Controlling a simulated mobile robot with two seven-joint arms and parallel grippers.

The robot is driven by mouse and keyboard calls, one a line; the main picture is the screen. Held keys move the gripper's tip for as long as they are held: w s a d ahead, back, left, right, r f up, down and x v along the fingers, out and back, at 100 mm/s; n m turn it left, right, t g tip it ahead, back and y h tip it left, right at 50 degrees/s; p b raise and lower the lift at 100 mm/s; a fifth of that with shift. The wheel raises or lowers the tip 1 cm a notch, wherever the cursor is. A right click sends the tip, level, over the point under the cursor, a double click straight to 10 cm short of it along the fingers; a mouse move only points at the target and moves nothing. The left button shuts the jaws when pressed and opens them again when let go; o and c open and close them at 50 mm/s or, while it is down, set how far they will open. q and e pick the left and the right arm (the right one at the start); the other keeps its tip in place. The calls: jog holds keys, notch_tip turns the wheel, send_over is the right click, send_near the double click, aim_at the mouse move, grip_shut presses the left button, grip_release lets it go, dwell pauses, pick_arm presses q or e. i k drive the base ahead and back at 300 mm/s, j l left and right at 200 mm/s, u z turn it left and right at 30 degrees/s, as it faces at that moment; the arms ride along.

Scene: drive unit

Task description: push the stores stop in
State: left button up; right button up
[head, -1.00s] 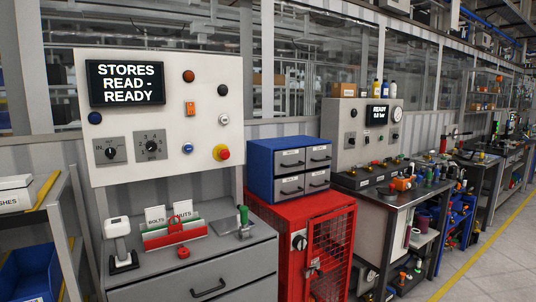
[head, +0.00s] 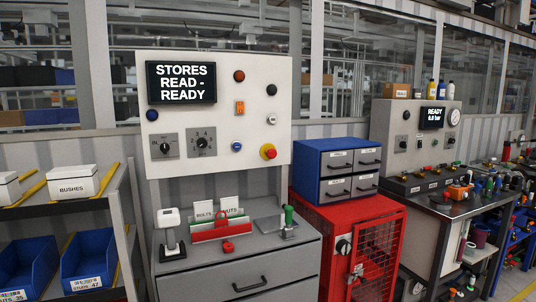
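The stores panel (head: 212,135) is a pale upright board with a dark display (head: 181,82) reading "STORES READ - READY". The stores stop (head: 268,152) is a red mushroom button on a yellow collar, at the panel's lower right. How far in it sits cannot be told from here. Neither of my grippers is in view, and nothing touches the button.
A grey drawer cabinet (head: 240,272) stands below the panel, with a scanner (head: 170,232), a red card holder (head: 219,230) and a green-handled tool (head: 288,220) on top. A red cage cabinet (head: 375,250) bearing a blue drawer unit (head: 322,158) stands right. Shelves with blue bins (head: 90,262) stand left.

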aim_at(271, 153)
jog(key=i+l+u, duration=0.2)
jog(key=u, duration=0.25)
jog(key=i+l+u, duration=0.3)
jog(key=u, duration=0.2)
jog(key=i+l, duration=0.15)
jog(key=l, duration=0.15)
jog(key=i+l+u, duration=0.1)
jog(key=l, duration=0.25)
jog(key=i+l, duration=0.25)
jog(key=i+l+u, duration=0.1)
jog(key=l, duration=0.3)
jog(key=i+l, duration=0.2)
jog(key=l, duration=0.15)
